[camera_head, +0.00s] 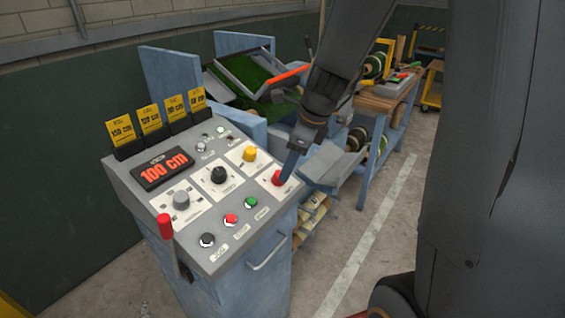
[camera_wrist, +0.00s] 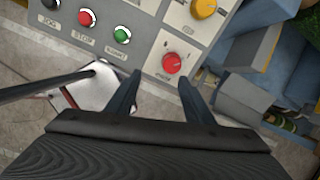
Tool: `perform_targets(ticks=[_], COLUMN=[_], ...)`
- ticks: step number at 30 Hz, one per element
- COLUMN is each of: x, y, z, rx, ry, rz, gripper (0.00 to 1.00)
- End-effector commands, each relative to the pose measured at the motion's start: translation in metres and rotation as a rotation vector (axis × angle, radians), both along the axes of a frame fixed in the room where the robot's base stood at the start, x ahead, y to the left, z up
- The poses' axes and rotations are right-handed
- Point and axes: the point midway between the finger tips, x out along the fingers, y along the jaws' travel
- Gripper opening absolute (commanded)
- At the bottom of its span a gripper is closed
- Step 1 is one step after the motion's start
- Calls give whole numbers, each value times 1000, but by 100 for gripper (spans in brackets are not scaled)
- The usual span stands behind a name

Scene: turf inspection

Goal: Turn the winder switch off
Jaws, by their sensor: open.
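The control panel (camera_head: 225,235) has a red rotary knob (camera_head: 278,178) on a white plate at its right corner. In the wrist view the red knob (camera_wrist: 172,63) has a small label that I cannot read surely, so I cannot confirm it is the winder switch. A light pointer mark shows on its face. My gripper (camera_head: 289,166) is over that corner. In the wrist view my gripper (camera_wrist: 160,80) is open, its fingers apart and empty, with the knob just beyond the tips and between their lines. I cannot tell whether a finger touches the panel.
A yellow knob (camera_head: 249,154), a black knob (camera_head: 218,175) and a grey knob (camera_head: 181,200) are near. Black, red (camera_head: 231,219) and green (camera_head: 251,202) buttons line the front edge. A red-handled lever (camera_head: 165,227) stands at the left. The display (camera_head: 163,171) reads 100 cm.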

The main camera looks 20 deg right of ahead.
Motion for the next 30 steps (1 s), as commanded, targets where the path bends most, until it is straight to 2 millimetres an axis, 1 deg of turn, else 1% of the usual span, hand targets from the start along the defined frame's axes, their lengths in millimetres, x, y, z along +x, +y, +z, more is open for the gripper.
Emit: perform_targets(ticks=[1, 3, 6, 8, 11, 21, 25, 30], x=[5, 12, 17, 20, 23, 38, 42, 43], y=[-3, -5, -7, -7, -5, 6, 9, 10], z=[8, 14, 16, 15, 7, -40, -50, -55], rx=[30, 68, 101, 111, 114, 113, 112, 112], ry=[6, 14, 24, 27, 28, 28, 28, 25], rz=[-86, -187, -272, -296, -306, -301, -302, -301], gripper=[48, 48, 48, 48, 48, 48, 48, 48])
